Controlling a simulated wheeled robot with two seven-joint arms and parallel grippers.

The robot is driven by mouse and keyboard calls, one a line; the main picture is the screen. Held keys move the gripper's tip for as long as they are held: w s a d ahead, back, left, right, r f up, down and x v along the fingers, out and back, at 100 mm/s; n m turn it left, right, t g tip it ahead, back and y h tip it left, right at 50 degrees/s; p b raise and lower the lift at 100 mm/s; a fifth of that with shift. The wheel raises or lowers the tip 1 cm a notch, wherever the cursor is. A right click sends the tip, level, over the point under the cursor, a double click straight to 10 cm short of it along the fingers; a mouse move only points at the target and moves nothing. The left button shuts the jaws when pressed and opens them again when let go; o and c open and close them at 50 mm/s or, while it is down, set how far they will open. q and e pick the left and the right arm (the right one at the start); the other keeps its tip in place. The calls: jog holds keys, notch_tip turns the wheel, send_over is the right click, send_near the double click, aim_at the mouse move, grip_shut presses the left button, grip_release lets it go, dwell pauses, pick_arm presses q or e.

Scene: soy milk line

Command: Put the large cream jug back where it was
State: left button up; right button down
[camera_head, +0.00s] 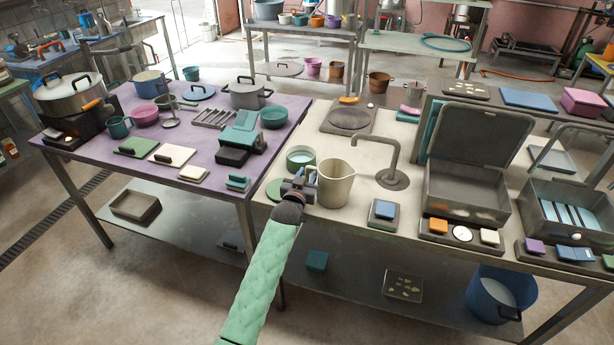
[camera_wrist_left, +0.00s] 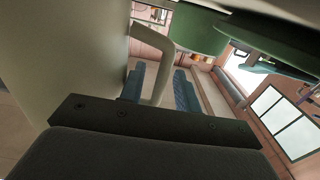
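The large cream jug (camera_head: 336,187) stands upright on the cream-topped counter (camera_head: 277,207), its spout toward the upper right. My left gripper (camera_head: 300,186) is at the jug's left side, low over the counter. In the left wrist view the jug's body (camera_wrist_left: 75,55) fills the left, and its handle (camera_wrist_left: 163,50) comes down between my two blue-padded fingers. The fingers look open around the handle, with small gaps on both sides. My right gripper is not in view.
A green pot (camera_head: 300,157) stands close behind my left gripper; its green side shows in the wrist view (camera_wrist_left: 200,32). A tap (camera_head: 390,155) rises right of the jug. A blue-topped block (camera_head: 384,211) lies to the front right. A round burner plate (camera_head: 348,118) is behind.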

pick_arm(q)
jog(key=shift+r, duration=0.1)
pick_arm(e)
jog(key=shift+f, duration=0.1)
